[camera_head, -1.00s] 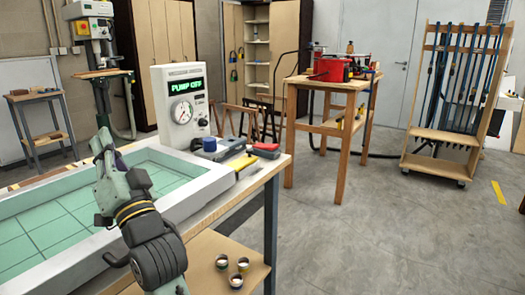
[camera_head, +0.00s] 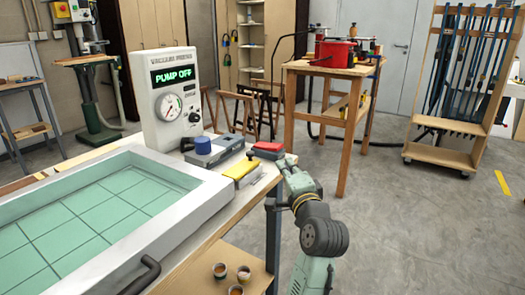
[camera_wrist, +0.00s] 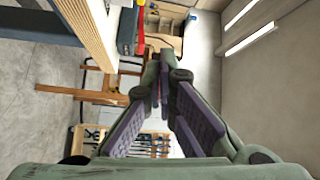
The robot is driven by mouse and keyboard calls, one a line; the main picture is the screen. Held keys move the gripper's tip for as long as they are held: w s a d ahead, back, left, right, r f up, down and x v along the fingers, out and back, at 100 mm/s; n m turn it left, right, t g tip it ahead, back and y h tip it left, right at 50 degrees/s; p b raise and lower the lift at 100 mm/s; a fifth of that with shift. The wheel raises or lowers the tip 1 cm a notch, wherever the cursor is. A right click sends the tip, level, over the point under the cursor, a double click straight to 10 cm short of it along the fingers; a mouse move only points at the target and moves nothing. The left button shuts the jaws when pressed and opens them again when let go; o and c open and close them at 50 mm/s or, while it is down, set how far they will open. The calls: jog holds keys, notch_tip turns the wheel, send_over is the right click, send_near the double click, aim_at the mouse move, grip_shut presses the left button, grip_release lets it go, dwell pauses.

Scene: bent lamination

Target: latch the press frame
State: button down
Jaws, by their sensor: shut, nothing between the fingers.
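The press frame (camera_head: 214,200) is a pale grey-white rectangular rim around a green gridded sheet (camera_head: 75,225) on the bench at left. A black bar handle (camera_head: 143,277) is on its near side. I cannot tell from here whether it is latched. Behind it stands the white vacuum press console (camera_head: 163,125), reading "PUMP OFF". My gripper (camera_head: 283,163) is at the bench's right edge, close to a red-topped item, apart from the frame and handle. In the wrist view my gripper's purple-padded fingers (camera_wrist: 156,75) converge, shut and empty.
A blue-capped grey block (camera_head: 203,146), a yellow block (camera_head: 242,170) and a red item (camera_head: 268,148) sit on the bench's far right end. Several small cups (camera_head: 243,273) are on the lower shelf. A wooden table (camera_head: 330,70) stands beyond.

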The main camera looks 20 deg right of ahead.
aim_at(242, 168)
jog(key=shift+s, duration=0.15)
jog(key=w, duration=0.3)
jog(key=w+d+p, duration=0.1)
jog(key=w, duration=0.2)
jog(key=w+r+p, duration=0.1)
jog(key=w, duration=0.3)
jog(key=shift+d, duration=0.15)
jog(key=shift+s+a+f+p, duration=0.1)
jog(key=shift+a+f+p, duration=0.1)
jog(key=shift+a, duration=0.4)
jog(key=shift+s+a+f+p, duration=0.1)
jog(key=shift+a+f+p, duration=0.05)
jog(key=shift+a, duration=0.45)
jog(key=shift+s+a+f, duration=0.2)
jog(key=shift+a, duration=0.55)
jog(key=s+a, duration=0.1)
jog(key=s+a+p, duration=0.1)
jog(key=a, duration=0.1)
jog(key=shift+s+a+r, duration=0.15)
jog(key=shift+s+a, duration=0.1)
jog(key=shift+s, duration=0.1)
jog(key=shift+w+d, duration=0.1)
